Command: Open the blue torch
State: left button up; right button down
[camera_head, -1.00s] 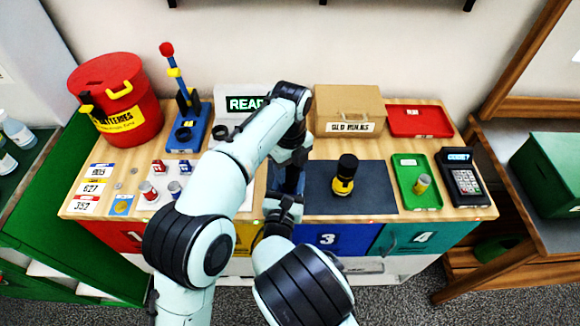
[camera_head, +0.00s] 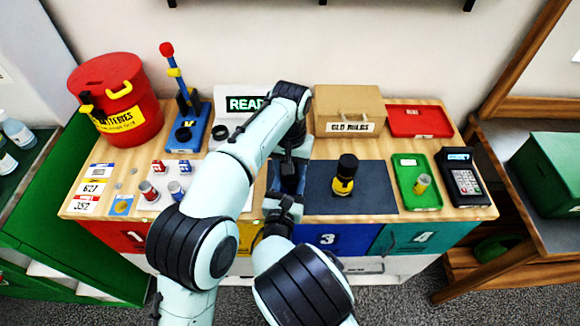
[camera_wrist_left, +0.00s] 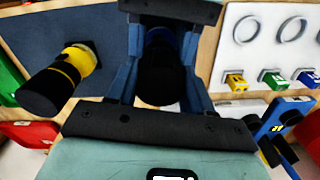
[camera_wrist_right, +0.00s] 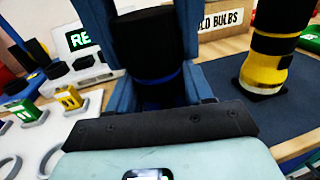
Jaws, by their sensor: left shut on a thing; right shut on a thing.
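The blue torch is mostly hidden by my grippers in the head view. In the left wrist view its black end (camera_wrist_left: 160,78) and some blue show between the fingers of my left gripper (camera_wrist_left: 163,40). In the right wrist view its black part (camera_wrist_right: 145,42) with a blue ring stands between the fingers of my right gripper (camera_wrist_right: 147,35). Both grippers are shut on the torch, the left from above (camera_head: 291,158) and the right from below, on the near side (camera_head: 284,203). I cannot tell whether the torch's parts are separated.
A yellow and black torch (camera_head: 344,178) stands on the dark mat (camera_head: 378,190) close by on the right. Behind are an old bulbs box (camera_head: 348,102) and a red tray (camera_head: 419,122). A green tray (camera_head: 419,200) lies right. A red batteries bin (camera_head: 135,85) stands left.

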pick_arm(q)
jog(key=n, duration=2.4)
jog(key=o, duration=1.2)
jog(key=shift+c, duration=0.2)
